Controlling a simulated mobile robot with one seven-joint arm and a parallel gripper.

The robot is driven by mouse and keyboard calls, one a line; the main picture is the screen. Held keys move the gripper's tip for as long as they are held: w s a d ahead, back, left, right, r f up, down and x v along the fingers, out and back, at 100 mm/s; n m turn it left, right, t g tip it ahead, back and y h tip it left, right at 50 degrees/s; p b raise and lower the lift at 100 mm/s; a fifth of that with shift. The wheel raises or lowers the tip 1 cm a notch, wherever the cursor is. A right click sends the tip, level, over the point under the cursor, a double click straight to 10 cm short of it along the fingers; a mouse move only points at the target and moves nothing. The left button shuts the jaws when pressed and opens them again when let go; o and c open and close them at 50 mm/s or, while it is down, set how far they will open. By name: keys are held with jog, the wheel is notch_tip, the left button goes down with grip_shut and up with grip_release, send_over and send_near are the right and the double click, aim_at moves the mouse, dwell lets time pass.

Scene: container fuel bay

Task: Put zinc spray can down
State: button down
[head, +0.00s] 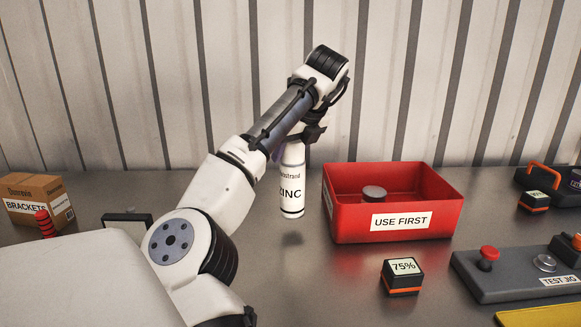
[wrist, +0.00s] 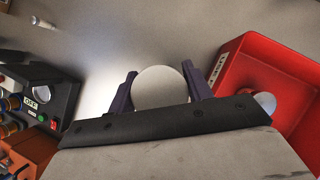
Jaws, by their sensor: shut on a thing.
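The zinc spray can (head: 291,192) is white with a black "ZINC" label. In the head view it hangs upright below my gripper (head: 305,137), just left of the red bin, with a dark shadow on the table below it. It appears to be above the table surface. In the wrist view my gripper (wrist: 161,88) is shut on the can, whose round pale top (wrist: 160,86) sits between the two dark fingers. The fingertips are partly hidden behind my arm in the head view.
A red "USE FIRST" bin (head: 343,222) holding a grey round item (head: 374,193) stands right of the can. A "75%" block (head: 402,276) and a test jig (head: 500,284) lie in front right. A brackets box (head: 38,198) is far left. Table around the shadow is clear.

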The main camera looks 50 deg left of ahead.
aim_at(291, 163)
jog(key=shift+f, duration=1.95)
jog(key=c, duration=0.6)
grip_release()
jog(key=v, duration=1.2)
